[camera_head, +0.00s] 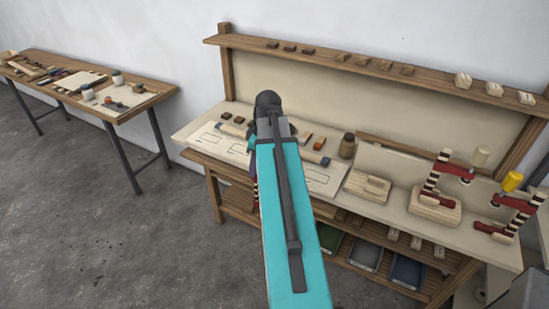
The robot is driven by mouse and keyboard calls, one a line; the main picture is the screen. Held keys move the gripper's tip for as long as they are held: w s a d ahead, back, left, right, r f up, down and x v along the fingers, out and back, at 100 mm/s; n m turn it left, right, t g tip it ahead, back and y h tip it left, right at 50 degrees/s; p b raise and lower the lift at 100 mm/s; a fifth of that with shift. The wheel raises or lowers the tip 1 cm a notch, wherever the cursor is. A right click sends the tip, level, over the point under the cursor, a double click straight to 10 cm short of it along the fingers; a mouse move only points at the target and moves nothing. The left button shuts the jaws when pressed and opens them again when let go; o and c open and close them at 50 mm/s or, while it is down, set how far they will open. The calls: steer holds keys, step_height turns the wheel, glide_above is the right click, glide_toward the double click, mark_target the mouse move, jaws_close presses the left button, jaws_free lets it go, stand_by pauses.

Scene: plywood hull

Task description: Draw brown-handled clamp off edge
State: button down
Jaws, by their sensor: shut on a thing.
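My teal arm reaches away from me over the bench, and its dark wrist stands above the front left part of the top. My gripper (252,150) is mostly hidden behind the arm; its fingertips do not show clearly. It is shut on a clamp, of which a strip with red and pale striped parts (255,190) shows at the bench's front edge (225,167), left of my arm. The brown handle is hidden, and I cannot tell whether the clamp touches the edge. Two other red clamps, one cream-handled (480,157) and one yellow-handled (513,180), stand at the right.
A brown jar-like thing (347,146) and a wooden block (368,185) stand right of my arm. Small blocks line the back shelf (430,82). Bins (366,253) sit under the bench. A second table (150,100) stands at the left, with clear floor (90,220) before it.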

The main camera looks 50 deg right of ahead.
steer(key=shift+r, duration=0.15)
steer(key=shift+r+p, duration=3.55)
steer(key=shift+r, duration=4.85)
